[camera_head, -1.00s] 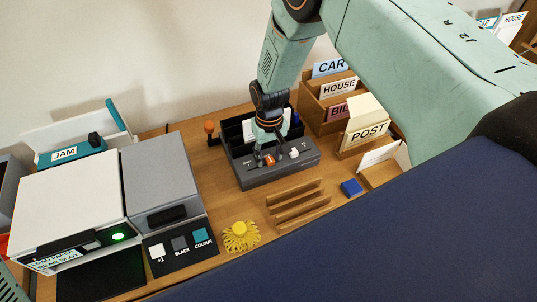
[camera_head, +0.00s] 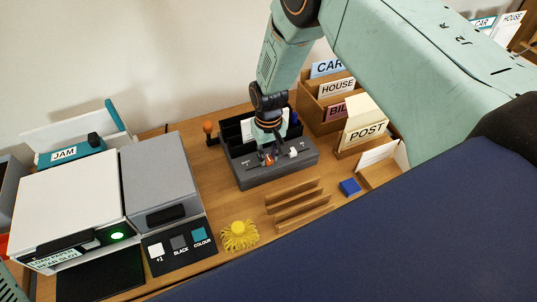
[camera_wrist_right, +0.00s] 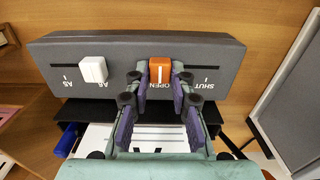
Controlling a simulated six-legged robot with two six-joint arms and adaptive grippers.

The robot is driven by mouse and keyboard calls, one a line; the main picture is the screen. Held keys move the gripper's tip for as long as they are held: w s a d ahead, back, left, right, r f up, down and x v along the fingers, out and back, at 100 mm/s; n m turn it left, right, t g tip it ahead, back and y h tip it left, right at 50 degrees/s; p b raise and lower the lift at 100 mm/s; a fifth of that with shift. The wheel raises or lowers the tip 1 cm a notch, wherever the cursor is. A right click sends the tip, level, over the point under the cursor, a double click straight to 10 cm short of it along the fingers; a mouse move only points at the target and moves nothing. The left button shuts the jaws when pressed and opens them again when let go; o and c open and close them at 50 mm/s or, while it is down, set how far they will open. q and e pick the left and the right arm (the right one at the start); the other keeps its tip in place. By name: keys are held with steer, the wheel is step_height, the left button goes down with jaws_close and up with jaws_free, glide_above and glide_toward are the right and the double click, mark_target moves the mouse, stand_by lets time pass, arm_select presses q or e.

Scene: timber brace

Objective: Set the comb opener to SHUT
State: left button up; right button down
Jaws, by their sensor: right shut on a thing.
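The comb opener is a dark grey box (camera_head: 300,166) with a black tray behind it, on the wooden table. Its orange slider knob (camera_head: 269,160) shows in the wrist view (camera_wrist_right: 160,70) beside the OPEN mark. The SHUT mark (camera_wrist_right: 196,88) lies further right along the slot there. A white slider knob (camera_wrist_right: 93,69) sits in the other slot, near the A5 and A6 marks. My right gripper (camera_wrist_right: 161,78) reaches down from above, its fingers shut on the orange knob, one on each side. My left gripper is out of view.
A grey and white machine (camera_head: 165,180) stands at the left with a green light. A yellow spiky thing (camera_head: 239,236), a slotted wooden rack (camera_head: 298,207) and a blue block (camera_head: 350,187) lie in front. Wooden card boxes (camera_head: 325,112) stand at the right.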

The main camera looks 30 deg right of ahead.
mark_target(249, 170)
stand_by(0.3)
steer(key=a, duration=0.6)
steer(key=shift+w+a+b, duration=0.1)
steer(key=shift+a+b, duration=0.15)
steer(key=shift+b, duration=0.05)
steer(key=shift+d, duration=0.2)
steer(key=c, duration=1.5)
jaws_free()
steer(key=shift+a, duration=0.15)
steer(key=shift+c, duration=0.2)
steer(key=o, duration=0.3)
steer(key=shift+a, duration=0.2)
steer(key=shift+o, duration=0.4)
steer(key=shift+d, duration=0.1)
steer(key=shift+d, duration=0.15)
